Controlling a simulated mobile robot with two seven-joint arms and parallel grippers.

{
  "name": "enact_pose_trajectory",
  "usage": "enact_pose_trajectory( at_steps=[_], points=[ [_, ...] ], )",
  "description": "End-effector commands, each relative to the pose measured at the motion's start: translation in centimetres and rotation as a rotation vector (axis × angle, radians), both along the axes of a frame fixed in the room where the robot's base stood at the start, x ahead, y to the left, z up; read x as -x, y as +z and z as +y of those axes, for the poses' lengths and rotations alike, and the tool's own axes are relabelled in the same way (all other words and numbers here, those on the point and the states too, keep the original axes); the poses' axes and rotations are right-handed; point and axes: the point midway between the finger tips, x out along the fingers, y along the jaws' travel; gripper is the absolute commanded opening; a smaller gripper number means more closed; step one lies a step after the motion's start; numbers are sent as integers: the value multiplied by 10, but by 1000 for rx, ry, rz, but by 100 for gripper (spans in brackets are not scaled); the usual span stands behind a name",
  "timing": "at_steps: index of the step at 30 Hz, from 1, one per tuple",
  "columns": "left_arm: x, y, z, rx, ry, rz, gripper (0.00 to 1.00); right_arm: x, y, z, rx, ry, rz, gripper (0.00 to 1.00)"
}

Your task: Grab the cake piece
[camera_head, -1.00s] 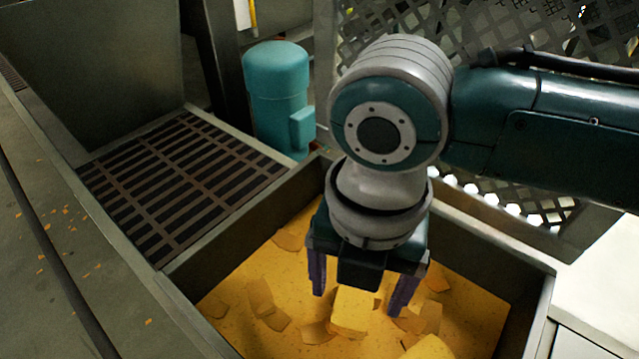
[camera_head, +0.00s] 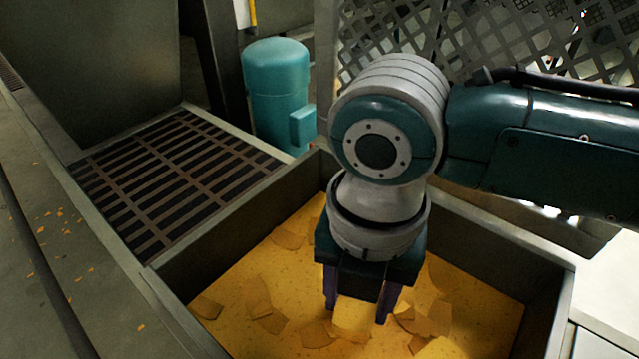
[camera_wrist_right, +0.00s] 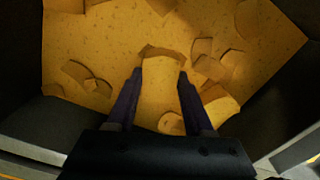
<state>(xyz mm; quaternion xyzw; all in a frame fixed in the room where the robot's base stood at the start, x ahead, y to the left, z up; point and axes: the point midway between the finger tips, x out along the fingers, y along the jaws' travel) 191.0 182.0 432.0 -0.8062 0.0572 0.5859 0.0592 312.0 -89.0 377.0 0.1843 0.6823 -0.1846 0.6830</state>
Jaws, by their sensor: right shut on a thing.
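The cake piece (camera_head: 352,318) is a pale yellow chunk in the metal bin, below my right gripper. My right gripper (camera_head: 358,308) points down into the bin, its two purple fingers closed on opposite sides of the piece. In the right wrist view the cake piece (camera_wrist_right: 159,90) sits between the fingertips of my right gripper (camera_wrist_right: 160,86). The gripper's body hides part of the piece in the head view. I cannot tell whether the piece touches the bin floor. My left gripper is not in view.
The bin (camera_head: 215,235) has raised metal walls around the gripper and a yellow floor with several loose flat pieces (camera_head: 258,300). A slatted grate (camera_head: 165,180) lies to its left. A teal motor (camera_head: 278,95) stands behind. Crumbs lie on the left ledge.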

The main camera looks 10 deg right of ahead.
Motion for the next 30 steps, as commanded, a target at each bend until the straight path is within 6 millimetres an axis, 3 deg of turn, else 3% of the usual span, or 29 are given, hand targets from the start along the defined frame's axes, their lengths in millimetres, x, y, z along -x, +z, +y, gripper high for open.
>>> enact_pose_trajectory(
  at_steps=[1,7,19,26,30],
  points=[
    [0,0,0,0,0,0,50,0,0,0,0,0,0,23],
    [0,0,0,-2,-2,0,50,0,0,0,0,0,0,1],
    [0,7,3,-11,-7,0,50,0,9,0,0,0,-1,0],
    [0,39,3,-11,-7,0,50,-1,52,0,-1,1,-3,0],
    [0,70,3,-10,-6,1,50,-1,96,0,-2,1,-3,0]
  ],
)
